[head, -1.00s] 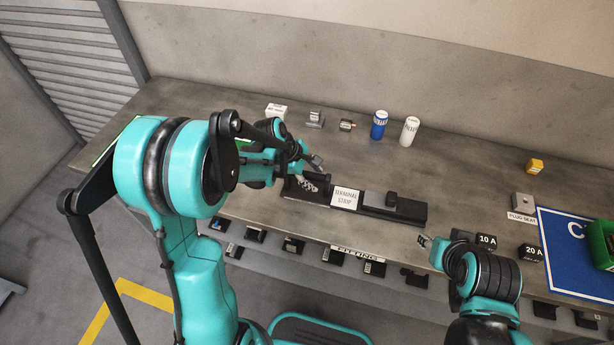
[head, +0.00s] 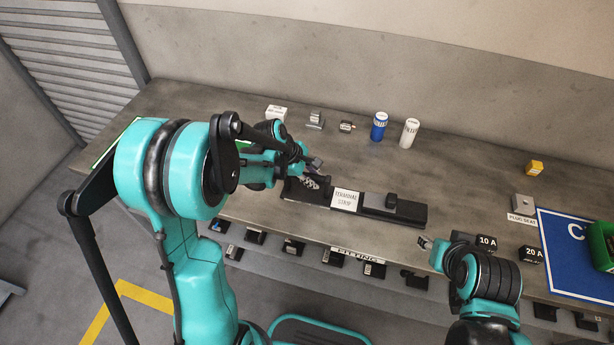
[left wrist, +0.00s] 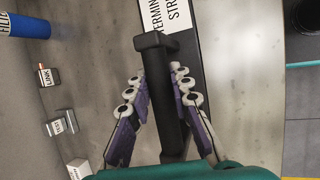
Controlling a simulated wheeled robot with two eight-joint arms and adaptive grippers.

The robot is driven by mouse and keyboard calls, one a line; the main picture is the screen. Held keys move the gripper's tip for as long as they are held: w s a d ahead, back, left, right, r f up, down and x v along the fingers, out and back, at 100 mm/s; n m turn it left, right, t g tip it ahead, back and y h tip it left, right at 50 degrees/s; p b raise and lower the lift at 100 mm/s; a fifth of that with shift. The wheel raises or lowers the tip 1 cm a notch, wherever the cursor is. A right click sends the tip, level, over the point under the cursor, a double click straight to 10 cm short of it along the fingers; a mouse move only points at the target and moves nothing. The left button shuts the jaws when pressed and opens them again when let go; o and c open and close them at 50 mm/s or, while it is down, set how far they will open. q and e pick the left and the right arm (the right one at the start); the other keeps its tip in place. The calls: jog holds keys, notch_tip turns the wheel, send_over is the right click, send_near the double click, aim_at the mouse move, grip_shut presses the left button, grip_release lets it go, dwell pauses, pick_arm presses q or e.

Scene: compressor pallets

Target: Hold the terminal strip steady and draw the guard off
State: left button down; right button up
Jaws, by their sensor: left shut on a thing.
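The terminal strip (head: 320,196) is a long dark bar on the bench, with a white label in its middle. My left gripper (head: 313,182) is at the strip's left end. In the left wrist view its two fingers (left wrist: 160,103) flank a black upright bar (left wrist: 163,75) at that end and are shut on it. My right gripper (head: 426,242) is at the bench's front edge, below and right of the guard, apart from the strip. Its opening is too small to judge.
A blue can (head: 379,127) and a white can (head: 409,133) stand behind the strip. Small blocks sit at the back left. Fuse blocks (head: 487,242), a plug seat (head: 522,203) and a blue mat (head: 562,255) with a green bin (head: 602,248) lie to the right.

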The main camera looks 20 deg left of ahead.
dwell(0.3)
jog(key=shift+f, duration=0.1)
dwell(1.3)
jog(key=shift+o, duration=0.9)
